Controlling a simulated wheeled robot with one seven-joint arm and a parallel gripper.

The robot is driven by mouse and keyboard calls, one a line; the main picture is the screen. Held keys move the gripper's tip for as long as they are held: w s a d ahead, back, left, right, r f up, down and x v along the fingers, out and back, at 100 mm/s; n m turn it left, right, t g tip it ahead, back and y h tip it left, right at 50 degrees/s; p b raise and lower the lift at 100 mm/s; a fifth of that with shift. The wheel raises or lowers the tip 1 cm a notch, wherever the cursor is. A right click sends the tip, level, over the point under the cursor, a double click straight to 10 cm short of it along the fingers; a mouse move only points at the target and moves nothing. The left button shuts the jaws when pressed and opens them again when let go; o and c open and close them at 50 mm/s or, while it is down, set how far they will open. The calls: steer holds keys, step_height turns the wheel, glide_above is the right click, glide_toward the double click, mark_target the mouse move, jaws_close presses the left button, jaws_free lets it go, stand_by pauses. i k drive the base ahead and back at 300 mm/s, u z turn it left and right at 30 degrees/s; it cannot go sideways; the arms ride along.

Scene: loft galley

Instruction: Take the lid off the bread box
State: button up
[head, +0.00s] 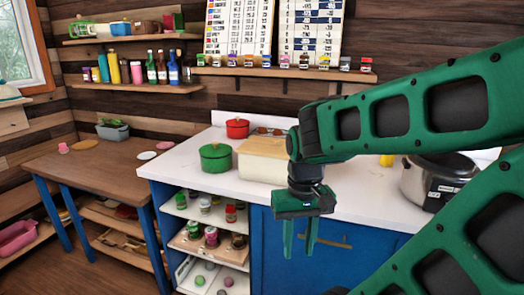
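The bread box (262,168) is a cream box with a light wooden lid (266,147). It stands on the white counter, and the lid appears to be on it. My arm hides its right side. My gripper (299,246) hangs in front of the counter, lower than the bread box and to its right. Its two green fingers point down and are apart, with nothing between them.
A green pot (216,159) stands left of the bread box, and a red pot (237,128) stands behind. A silver cooker (428,184) stands at the right. Open shelves with jars (211,236) lie below the white counter (353,208). A wooden table (100,168) is at the left.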

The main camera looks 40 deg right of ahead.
mark_target(264, 146)
steer(key=z, duration=0.05)
steer(key=k, duration=1)
steer(key=z, duration=0.45)
steer(key=i, duration=0.95)
steer(key=z, duration=0.05)
